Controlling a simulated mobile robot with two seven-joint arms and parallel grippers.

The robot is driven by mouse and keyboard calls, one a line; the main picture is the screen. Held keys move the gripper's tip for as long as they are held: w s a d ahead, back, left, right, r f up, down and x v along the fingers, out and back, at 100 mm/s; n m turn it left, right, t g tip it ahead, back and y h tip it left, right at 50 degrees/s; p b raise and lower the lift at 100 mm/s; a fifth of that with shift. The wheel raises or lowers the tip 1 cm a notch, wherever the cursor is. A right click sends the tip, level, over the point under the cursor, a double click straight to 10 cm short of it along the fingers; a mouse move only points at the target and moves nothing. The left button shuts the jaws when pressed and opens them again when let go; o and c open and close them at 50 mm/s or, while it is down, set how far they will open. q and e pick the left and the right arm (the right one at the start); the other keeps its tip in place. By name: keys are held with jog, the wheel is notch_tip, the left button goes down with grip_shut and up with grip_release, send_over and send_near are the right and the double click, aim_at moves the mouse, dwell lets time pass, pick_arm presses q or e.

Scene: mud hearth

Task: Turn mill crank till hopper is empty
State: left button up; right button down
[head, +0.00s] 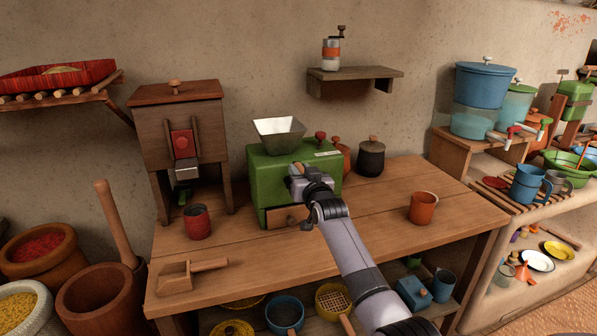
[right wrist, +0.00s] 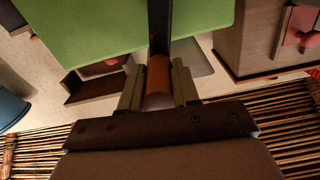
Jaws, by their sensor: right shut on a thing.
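The green mill (head: 268,172) stands on the wooden table, with a grey metal hopper (head: 278,136) on top. I see the hopper's inner wall, but its bottom is hidden. A small wooden drawer (head: 283,216) sits low in the mill's front. My right gripper (head: 297,178) is in front of the mill. In the right wrist view its fingers (right wrist: 158,92) are shut on the orange-brown crank handle (right wrist: 159,75), at the end of a dark crank arm (right wrist: 160,28). In the head view the gripper hides most of the crank. My left gripper is not in view.
A red cup (head: 197,222) and a wooden scoop (head: 188,273) are on the table at left, before a wooden dispenser (head: 181,130). An orange cup (head: 423,208) stands at right, a dark lidded jar (head: 371,159) behind. The table (head: 375,230) is clear around the orange cup.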

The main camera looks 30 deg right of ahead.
jog(key=shift+f, duration=0.1)
dwell(0.4)
jog(key=c, duration=0.8)
grip_release()
jog(key=shift+v, duration=3.6)
